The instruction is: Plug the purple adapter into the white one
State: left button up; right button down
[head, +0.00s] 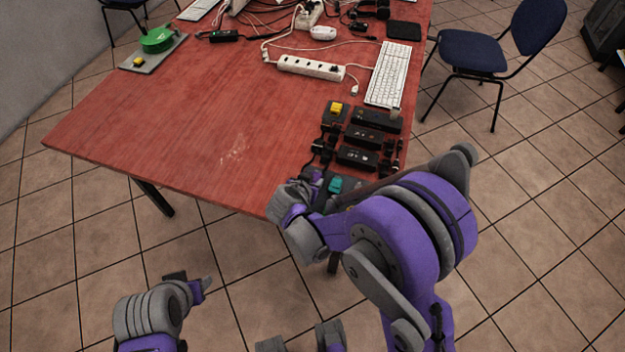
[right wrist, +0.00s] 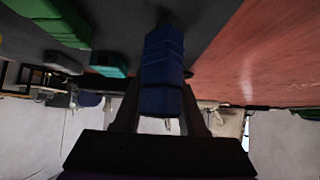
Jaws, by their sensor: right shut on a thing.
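My right gripper (head: 314,186) is at the near right corner of the table. In the right wrist view my right gripper (right wrist: 160,118) is shut on a dark blue block (right wrist: 163,62), which looks more blue than purple. The block's far end is near a dark grey surface. I cannot tell whether it touches it. A white plug-like block (head: 322,33) lies at the back of the table; I cannot tell whether it is the white adapter. My left gripper (head: 190,284) is off the table at lower left, over the floor; its opening is unclear.
The red table (head: 190,130) is clear at left and middle. A white power strip (head: 310,68), keyboard (head: 390,75) and cables lie behind. Black boxes (head: 365,137) and a teal block (head: 335,185) crowd the right edge. The wrist view shows green (right wrist: 50,20) and teal (right wrist: 110,64) blocks nearby.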

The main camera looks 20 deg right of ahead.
pick_arm(q)
jog(key=shift+r, duration=0.1)
pick_arm(e)
jog(key=shift+r, duration=0.1)
jog(key=shift+r+p, duration=2.15)
jog(key=shift+r, duration=1.3)
jog(key=c, duration=1)
grip_release()
grip_shut()
jog(key=shift+w+d+n+y, duration=0.3)
jog(key=shift+w+d, duration=0.05)
pick_arm(q)
notch_tip(320, 180, up, 8)
jog(key=w+p, duration=0.2)
pick_arm(e)
jog(key=w+d+r+n, duration=0.3)
jog(key=w+d+n, duration=0.1)
jog(key=d+n, duration=0.6)
jog(key=w+d+r+n, duration=0.3)
jog(key=w+d+n, duration=0.2)
jog(key=d+n, duration=0.5)
jog(key=w+d+r+n+g, duration=0.1)
jog(key=w+d+r+n, duration=0.2)
jog(key=d+n, duration=0.7)
jog(key=w+n, duration=0.1)
jog(key=n, duration=0.4)
jog(key=shift+w+d+n+y, duration=0.15)
jog(key=shift+w+n+y, duration=0.15)
jog(key=shift+w+n, duration=0.1)
